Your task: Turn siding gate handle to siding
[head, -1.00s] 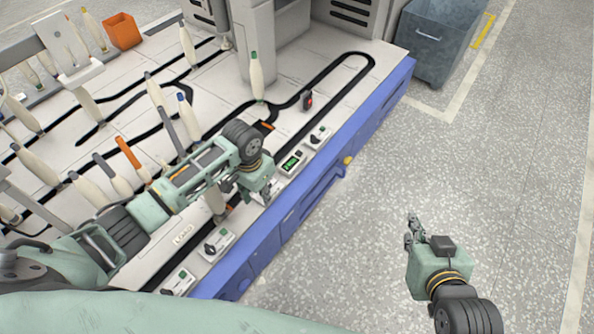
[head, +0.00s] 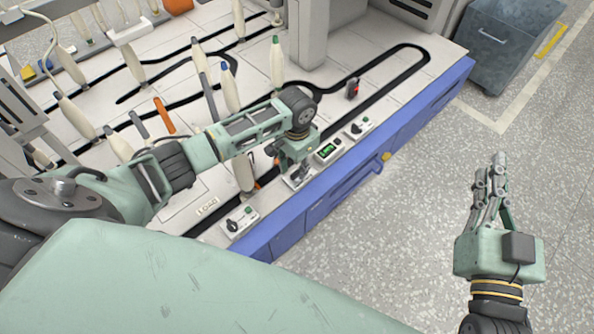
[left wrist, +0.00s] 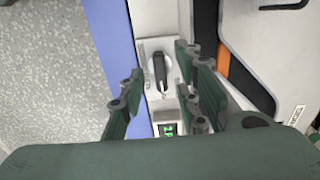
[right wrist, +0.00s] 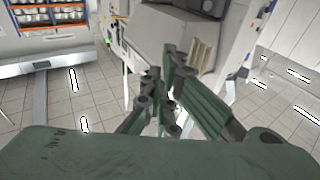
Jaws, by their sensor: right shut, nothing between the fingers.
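A black handle knob (left wrist: 160,72) sits on a small pale control plate (left wrist: 145,50) by the blue table edge. In the left wrist view it lies between the fingers of my left gripper (left wrist: 157,80), which is open; contact cannot be told. In the head view my left gripper (head: 297,172) hangs low over this plate, hiding most of it. Any lettering on the plate is unreadable. My right gripper (head: 492,180) is shut and empty, out over the floor on the right; it also shows in the right wrist view (right wrist: 160,85).
A green display box (head: 326,151) stands beside the knob. Other knob plates lie further along the edge (head: 358,128) and nearer (head: 240,220). Several bobbins stand along black tracks; a pale one (head: 243,172) is close to my left gripper. A grey bin (head: 510,45) stands on the floor.

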